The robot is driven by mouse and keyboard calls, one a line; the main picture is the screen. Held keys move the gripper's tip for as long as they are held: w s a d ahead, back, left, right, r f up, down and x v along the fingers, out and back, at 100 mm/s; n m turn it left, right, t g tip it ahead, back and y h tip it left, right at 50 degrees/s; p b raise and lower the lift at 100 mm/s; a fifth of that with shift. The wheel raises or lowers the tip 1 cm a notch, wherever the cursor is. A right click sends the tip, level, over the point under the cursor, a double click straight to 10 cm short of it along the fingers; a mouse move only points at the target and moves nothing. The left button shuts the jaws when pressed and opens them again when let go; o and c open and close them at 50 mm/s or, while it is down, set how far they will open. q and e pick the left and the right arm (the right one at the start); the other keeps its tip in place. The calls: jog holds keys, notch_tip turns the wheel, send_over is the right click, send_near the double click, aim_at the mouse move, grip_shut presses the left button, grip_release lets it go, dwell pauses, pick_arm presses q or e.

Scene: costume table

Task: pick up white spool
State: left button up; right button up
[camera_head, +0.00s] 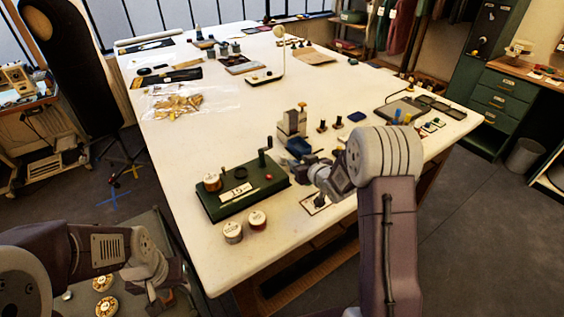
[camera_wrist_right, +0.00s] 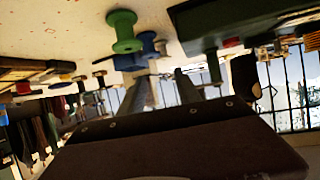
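I cannot make out a clearly white spool in either view. My right gripper (camera_head: 308,158) is low over the table's near part, just right of the green box, partly hidden by its own wrist. In the right wrist view my right gripper's two fingers (camera_wrist_right: 168,88) stand apart, with no clearly held thing between them. A green spool (camera_wrist_right: 124,32) and a blue spool (camera_wrist_right: 148,46) are close by the fingertips there. My left gripper (camera_head: 162,290) hangs at the lower left, off the table; its fingers are unclear.
A green box (camera_head: 240,202) with a crank and a copper-coloured spool (camera_head: 212,182) stands left of my right gripper. Pale blocks (camera_head: 291,124) and small dark spools (camera_head: 338,121) stand behind.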

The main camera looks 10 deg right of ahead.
aim_at(284, 155)
jog(key=x, duration=0.2)
jog(key=a+x, duration=0.1)
jog(key=x, duration=0.2)
jog(key=shift+w+a+f, duration=0.15)
jog(key=shift+w, duration=0.05)
jog(key=shift+p+x, duration=0.65)
jog(key=shift+x, duration=1.4)
jog(key=shift+w+f, duration=0.25)
jog(key=shift+w, duration=0.05)
jog(key=shift+s+r, duration=0.1)
jog(key=shift+s, duration=0.05)
jog(key=shift+c, duration=0.7)
jog(key=shift+s+r, duration=0.1)
jog(key=shift+s, duration=0.05)
grip_shut()
pick_arm(q)
jog(key=shift+w+a+r, duration=0.45)
jog(key=shift+w+r, duration=0.05)
jog(key=shift+w, duration=0.2)
